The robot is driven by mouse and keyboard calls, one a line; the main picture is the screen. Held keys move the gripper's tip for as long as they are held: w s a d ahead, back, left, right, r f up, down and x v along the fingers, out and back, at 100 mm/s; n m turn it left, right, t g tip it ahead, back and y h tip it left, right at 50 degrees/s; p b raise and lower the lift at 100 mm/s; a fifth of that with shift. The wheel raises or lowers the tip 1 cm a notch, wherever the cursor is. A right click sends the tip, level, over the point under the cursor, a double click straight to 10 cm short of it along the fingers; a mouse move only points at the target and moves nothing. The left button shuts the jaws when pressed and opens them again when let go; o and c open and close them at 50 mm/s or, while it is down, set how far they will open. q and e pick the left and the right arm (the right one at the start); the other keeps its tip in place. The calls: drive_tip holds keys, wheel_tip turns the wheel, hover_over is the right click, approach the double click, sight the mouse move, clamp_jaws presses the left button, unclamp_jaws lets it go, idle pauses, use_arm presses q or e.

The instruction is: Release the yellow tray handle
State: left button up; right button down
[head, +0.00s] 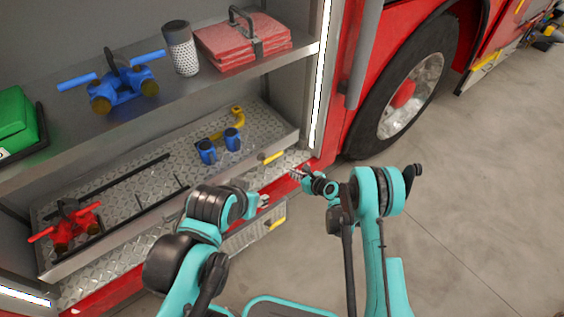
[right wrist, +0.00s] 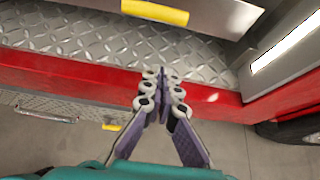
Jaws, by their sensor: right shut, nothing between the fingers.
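The tray (head: 140,225) is a long metal diamond-plate drawer in the truck's lower compartment. A yellow tray handle (head: 273,157) is on its front right; it also shows in the right wrist view (right wrist: 155,11) at the top. My right gripper (head: 298,174) is just to the right of and below this handle, apart from it. In the right wrist view the gripper (right wrist: 162,90) has its fingers together and empty. My left gripper (head: 264,200) is small in the head view, low in front of the compartment; its fingers are not clear.
A second yellow handle (head: 277,223) is on the lower step panel. The tray holds a red fitting (head: 68,228), blue couplings (head: 220,147) and a yellow pipe (head: 236,117). A shelf above holds a blue valve (head: 122,88). A wheel (head: 408,92) stands right; floor is clear there.

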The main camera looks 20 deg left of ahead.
sight(273, 158)
drive_tip(key=shift+a, duration=0.1)
drive_tip(key=b+x, duration=0.3)
drive_tip(key=x, duration=0.6)
drive_tip(key=shift+f, duration=0.25)
drive_tip(key=shift+w+a+r+b, duration=0.1)
drive_tip(key=shift+w+a+b, duration=0.3)
drive_tip(key=shift+b, duration=0.1)
drive_tip(key=shift+w+a+r+b, duration=0.1)
drive_tip(key=shift+r+b, duration=0.1)
drive_tip(key=shift+r, duration=0.7)
drive_tip(key=shift+a+r+b, duration=0.1)
drive_tip(key=shift+r+b, duration=0.05)
drive_tip(key=shift+r, duration=0.75)
